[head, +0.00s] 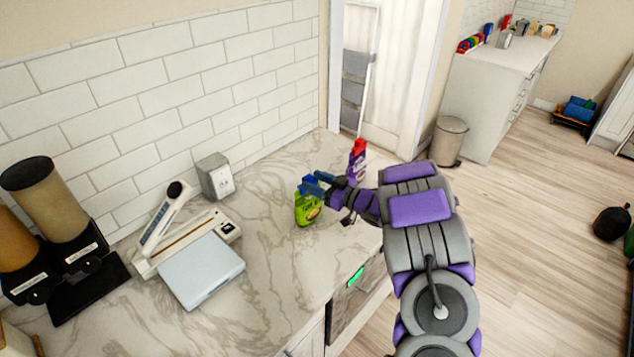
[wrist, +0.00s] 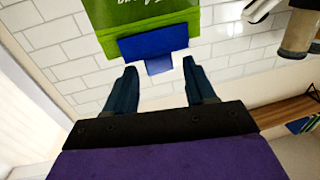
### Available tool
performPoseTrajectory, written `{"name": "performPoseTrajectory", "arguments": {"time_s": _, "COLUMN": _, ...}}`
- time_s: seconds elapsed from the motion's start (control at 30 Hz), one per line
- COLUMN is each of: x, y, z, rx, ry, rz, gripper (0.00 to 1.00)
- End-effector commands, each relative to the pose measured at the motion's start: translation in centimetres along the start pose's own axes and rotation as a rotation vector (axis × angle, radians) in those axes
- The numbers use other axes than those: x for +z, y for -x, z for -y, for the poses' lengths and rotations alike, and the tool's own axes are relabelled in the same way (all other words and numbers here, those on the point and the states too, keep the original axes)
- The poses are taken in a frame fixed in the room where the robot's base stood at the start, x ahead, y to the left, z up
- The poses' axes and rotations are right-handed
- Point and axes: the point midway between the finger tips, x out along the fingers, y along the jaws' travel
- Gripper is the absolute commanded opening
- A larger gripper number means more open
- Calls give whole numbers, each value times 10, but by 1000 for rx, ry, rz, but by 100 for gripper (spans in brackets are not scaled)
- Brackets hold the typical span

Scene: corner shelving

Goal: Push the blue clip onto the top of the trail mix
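The trail mix is a green bag (head: 307,210) standing upright near the counter's right edge. It also shows at the top of the wrist view (wrist: 140,10), which appears upside down. The blue clip (head: 306,186) is at the bag's top edge; in the wrist view the clip (wrist: 153,43) overlaps that edge, with a small tab facing my gripper. I cannot tell how firmly it sits. My gripper (head: 322,181) is beside the bag's top. In the wrist view my gripper (wrist: 160,68) has its fingers spread, with the clip's tab in line with the gap, seemingly untouched.
A purple bottle with a red top (head: 357,160) stands behind my gripper. A white sealer-like device (head: 190,240), a pale blue flat box (head: 202,270), a grey outlet block (head: 215,177) and dispensers (head: 50,200) stand to the left. The counter's front middle is clear.

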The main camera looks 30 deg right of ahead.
Motion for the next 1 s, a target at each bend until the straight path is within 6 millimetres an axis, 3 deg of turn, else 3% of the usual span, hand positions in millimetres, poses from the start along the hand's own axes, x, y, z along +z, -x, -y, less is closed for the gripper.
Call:
{"name": "performPoseTrajectory", "arguments": {"time_s": 0.33, "x": 0, "y": 1, "z": 0, "rx": 0, "ry": -1, "rz": 0, "gripper": 63}}
{"name": "performPoseTrajectory", "arguments": {"time_s": 0.47, "x": 0, "y": 11, "z": -1, "rx": 2, "ry": -2, "rz": 2, "gripper": 63}}
{"name": "performPoseTrajectory", "arguments": {"time_s": 1.0, "x": 1, "y": 122, "z": -2, "rx": 4, "ry": -2, "rz": 1, "gripper": 63}}
